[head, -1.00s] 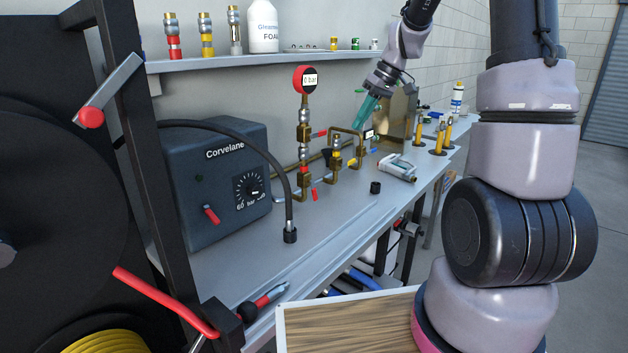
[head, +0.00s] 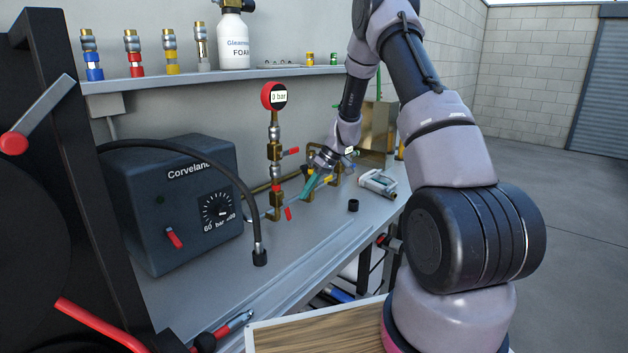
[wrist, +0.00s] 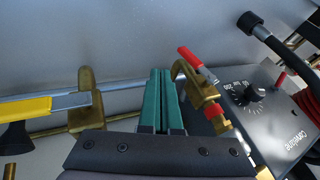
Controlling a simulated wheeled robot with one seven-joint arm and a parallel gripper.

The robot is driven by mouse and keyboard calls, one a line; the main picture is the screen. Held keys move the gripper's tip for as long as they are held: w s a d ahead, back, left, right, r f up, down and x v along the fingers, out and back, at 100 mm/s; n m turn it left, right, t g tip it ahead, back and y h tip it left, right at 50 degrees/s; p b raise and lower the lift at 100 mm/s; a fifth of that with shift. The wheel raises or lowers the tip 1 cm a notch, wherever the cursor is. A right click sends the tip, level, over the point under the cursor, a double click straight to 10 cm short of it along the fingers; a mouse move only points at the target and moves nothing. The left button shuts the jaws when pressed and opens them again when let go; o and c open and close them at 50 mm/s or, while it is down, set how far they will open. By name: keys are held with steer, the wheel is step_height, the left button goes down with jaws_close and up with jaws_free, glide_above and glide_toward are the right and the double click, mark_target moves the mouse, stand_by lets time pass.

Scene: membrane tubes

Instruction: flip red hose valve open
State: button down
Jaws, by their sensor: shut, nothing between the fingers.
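A brass pipe manifold (head: 276,172) stands on the bench with a red-capped gauge on top. A red-tipped lever (head: 288,213) is at its foot; another red handle (head: 290,151) sits higher up. In the wrist view a silver lever with a red grip (wrist: 188,55) joins a brass valve body (wrist: 203,92) beside a red-ringed coupling. My gripper (head: 309,192) has teal fingers, down among the pipes just right of the red valve. In the wrist view my gripper (wrist: 161,75) is shut and empty, left of the red lever with a small gap.
A yellow-handled lever (wrist: 25,108) and brass fitting (wrist: 86,92) lie left of the fingers in the wrist view. The dark Corvelane box (head: 172,205) stands left, with a black hose (head: 240,190) curving before it. A black cap (head: 353,205) sits on open bench.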

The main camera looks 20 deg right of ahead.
mark_target(289, 212)
steer(key=shift+s+a+f, duration=0.35)
steer(key=shift+s+a, duration=0.05)
steer(key=shift+a, duration=0.25)
steer(key=shift+s+a+f, duration=0.35)
steer(key=shift+a+f, duration=0.05)
steer(key=shift+a, duration=0.2)
steer(key=shift+s+a+f, duration=0.35)
steer(key=shift+s+a, duration=0.05)
steer(key=shift+a, duration=0.25)
steer(key=shift+f+g+y, duration=0.45)
steer(key=shift+g+y, duration=0.05)
steer(key=shift+y, duration=0.2)
steer(key=shift+s+a+f+m+g+y, duration=0.2)
steer(key=shift+a+m+g+y, duration=0.15)
steer(key=shift+y, duration=0.35)
steer(key=shift+r, duration=0.2)
